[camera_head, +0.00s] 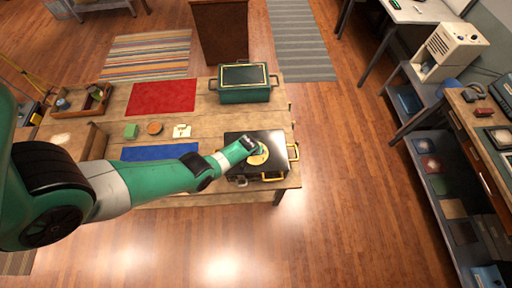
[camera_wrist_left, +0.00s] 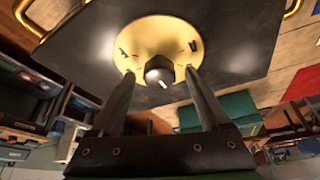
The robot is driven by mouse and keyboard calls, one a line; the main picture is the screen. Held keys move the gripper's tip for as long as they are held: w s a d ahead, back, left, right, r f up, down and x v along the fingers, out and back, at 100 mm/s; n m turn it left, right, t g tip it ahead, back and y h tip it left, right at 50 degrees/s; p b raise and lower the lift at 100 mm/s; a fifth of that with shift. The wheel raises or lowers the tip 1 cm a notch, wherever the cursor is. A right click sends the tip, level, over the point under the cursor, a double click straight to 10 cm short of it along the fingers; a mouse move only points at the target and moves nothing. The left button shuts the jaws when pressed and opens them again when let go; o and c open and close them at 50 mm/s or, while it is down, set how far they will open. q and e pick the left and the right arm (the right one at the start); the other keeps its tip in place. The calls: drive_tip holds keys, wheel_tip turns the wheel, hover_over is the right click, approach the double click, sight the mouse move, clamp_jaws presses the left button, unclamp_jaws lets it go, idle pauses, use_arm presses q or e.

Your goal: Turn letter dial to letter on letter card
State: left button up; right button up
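The letter dial is a dark round knob (camera_wrist_left: 159,70) with a white mark, on a gold disc (camera_wrist_left: 157,40) bearing small dark letters. The disc sits on top of a black box with gold handles (camera_head: 245,172) at the table's right end. My left gripper (camera_head: 252,147) is at the dial. In the left wrist view its two fingertips (camera_wrist_left: 160,72) stand on either side of the knob, with small gaps that make it look open. The letter card (camera_head: 182,131) is a small cream card on the table; its mark is too small to read. My right gripper is not in view.
A green case (camera_head: 244,83) stands behind the black box. A red cloth (camera_head: 161,98), blue cloth (camera_head: 160,151), green block (camera_head: 131,131) and round brown item (camera_head: 154,128) lie on the wooden table. A wooden tray (camera_head: 88,99) is at the back left. Floor right of the table is clear.

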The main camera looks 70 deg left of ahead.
use_arm(q)
clamp_jaws()
